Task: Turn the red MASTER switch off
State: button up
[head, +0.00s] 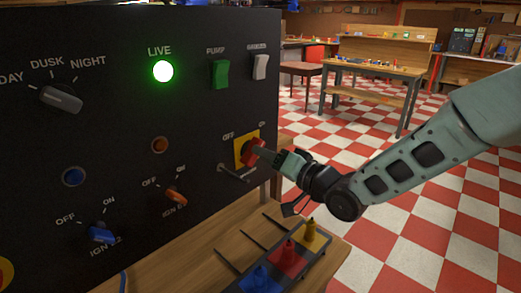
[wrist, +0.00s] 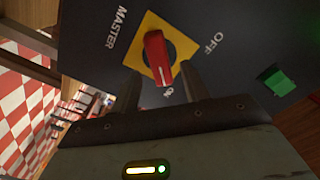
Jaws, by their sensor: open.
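The red MASTER switch (wrist: 156,56) is a rotary handle on a yellow plate (wrist: 179,47) with OFF and ON marks. Its white-marked end points toward ON. In the head view the red switch (head: 252,152) sits at the right side of the black panel, partly hidden by my gripper. My gripper (wrist: 160,74) is open, facing the panel, with one finger on each side of the handle's ON end. It also shows in the head view (head: 266,155). I cannot tell whether a finger touches the handle.
A green LIVE lamp (head: 163,71) is lit. A green PUMP switch (head: 220,74), a white switch (head: 260,66), a toggle lever (head: 234,174) and several knobs are on the panel (head: 110,120). Coloured pieces stand in a tray on the wooden bench (head: 190,250) below.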

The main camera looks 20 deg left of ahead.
jog(key=shift+x, duration=1.4)
jog(key=shift+c, duration=0.3)
jog(key=c, duration=0.9)
jog(key=shift+f+n+b, duration=0.1)
jog(key=shift+n+b, duration=0.3)
jog(key=shift+b, duration=0.05)
jog(key=n+b, duration=0.5)
jog(key=b, duration=0.1)
jog(key=n+b, duration=0.6)
jog(key=b, duration=0.1)
jog(key=n+b, duration=0.6)
jog(key=b, duration=0.1)
jog(key=shift+s+a, duration=0.15)
jog(key=shift+s, duration=0.25)
jog(key=shift+n, duration=0.3)
